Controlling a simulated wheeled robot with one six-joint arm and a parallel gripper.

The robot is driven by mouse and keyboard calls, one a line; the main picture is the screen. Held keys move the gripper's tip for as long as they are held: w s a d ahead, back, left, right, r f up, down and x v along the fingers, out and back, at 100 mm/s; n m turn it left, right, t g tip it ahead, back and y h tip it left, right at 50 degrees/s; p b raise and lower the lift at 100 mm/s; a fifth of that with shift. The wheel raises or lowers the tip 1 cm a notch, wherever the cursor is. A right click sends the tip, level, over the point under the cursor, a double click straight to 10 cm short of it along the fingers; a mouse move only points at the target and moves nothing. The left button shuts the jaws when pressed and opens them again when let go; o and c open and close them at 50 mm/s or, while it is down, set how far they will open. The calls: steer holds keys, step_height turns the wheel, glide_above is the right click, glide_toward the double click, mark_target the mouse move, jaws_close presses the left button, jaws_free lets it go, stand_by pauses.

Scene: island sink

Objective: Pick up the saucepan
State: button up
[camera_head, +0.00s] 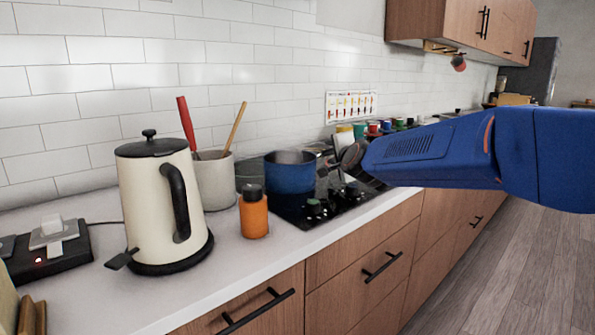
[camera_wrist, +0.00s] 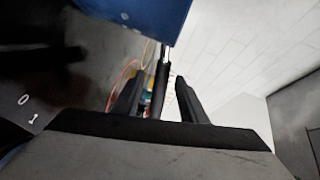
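The blue saucepan (camera_head: 290,176) stands upright on the black cooktop (camera_head: 290,206), past the kettle. Its blue side shows at the top of the wrist view (camera_wrist: 140,14). A dark, narrow handle (camera_wrist: 161,82) runs from the pan toward my gripper (camera_wrist: 160,90). The gripper's two black fingers are apart, one on each side of the handle, with visible gaps. In the head view my blue arm reaches in from the right, and the gripper at its end (camera_head: 348,160) is small and partly hidden beside the pan.
A cream kettle (camera_head: 155,205), an orange bottle (camera_head: 254,214) and a utensil crock (camera_head: 213,180) stand left of the pan. Several coloured cups (camera_head: 372,128) stand behind my arm. Cooktop knobs (camera_head: 315,207) line the front. The front counter strip is clear.

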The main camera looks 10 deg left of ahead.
steer(key=shift+w+a, duration=0.1)
steer(key=shift+w, duration=0.3)
jaws_close()
stand_by(1.1)
